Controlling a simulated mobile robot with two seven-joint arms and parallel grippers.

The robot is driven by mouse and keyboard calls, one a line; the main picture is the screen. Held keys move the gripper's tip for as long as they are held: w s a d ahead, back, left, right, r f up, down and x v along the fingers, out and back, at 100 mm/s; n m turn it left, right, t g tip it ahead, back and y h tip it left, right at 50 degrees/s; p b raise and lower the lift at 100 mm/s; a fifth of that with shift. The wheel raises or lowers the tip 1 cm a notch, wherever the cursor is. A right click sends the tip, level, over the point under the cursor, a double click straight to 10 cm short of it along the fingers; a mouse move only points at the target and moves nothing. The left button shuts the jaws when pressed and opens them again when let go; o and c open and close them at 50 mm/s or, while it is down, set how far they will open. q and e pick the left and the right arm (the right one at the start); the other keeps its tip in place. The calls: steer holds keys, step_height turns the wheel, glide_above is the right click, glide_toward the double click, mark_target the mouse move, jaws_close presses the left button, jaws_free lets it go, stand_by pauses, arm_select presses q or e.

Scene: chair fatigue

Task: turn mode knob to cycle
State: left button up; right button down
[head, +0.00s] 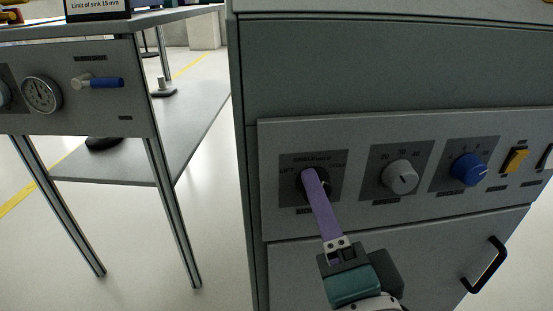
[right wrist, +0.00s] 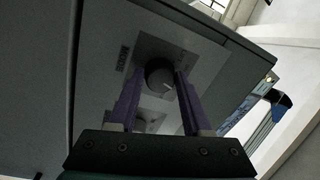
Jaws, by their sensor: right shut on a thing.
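The mode knob is a dark round knob on the left plate (head: 335,193) of the grey control panel. In the head view my right gripper (head: 310,174) reaches up to it from below, and its purple fingers hide most of it. In the right wrist view the mode knob (right wrist: 158,76) sits between the two purple fingers, and the gripper is shut on it. A small light mark shows on the knob's face there. The small labels around the knob are partly hidden and hard to read, so I cannot tell which one it points to. My left gripper is not in view.
Right of the mode knob are a grey knob (head: 401,177), a blue knob (head: 468,169) and a yellow switch (head: 515,160). A black handle (head: 486,265) sticks out below the panel. A bench with a dial gauge (head: 42,95) and a blue-handled valve (head: 103,83) stands at left.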

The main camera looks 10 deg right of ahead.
steer(key=shift+a+r+m+h+b, duration=0.1)
steer(key=shift+m+h+b, duration=0.2)
steer(key=shift+m, duration=2.05)
steer(key=shift+r+m+h+b, duration=0.1)
steer(key=shift+m+h+b, duration=0.2)
steer(key=shift+m, duration=2.05)
steer(key=shift+c, duration=1.7)
jaws_free()
steer(key=s+a+p, duration=0.1)
steer(key=s, duration=0.9)
steer(key=shift+f, duration=0.4)
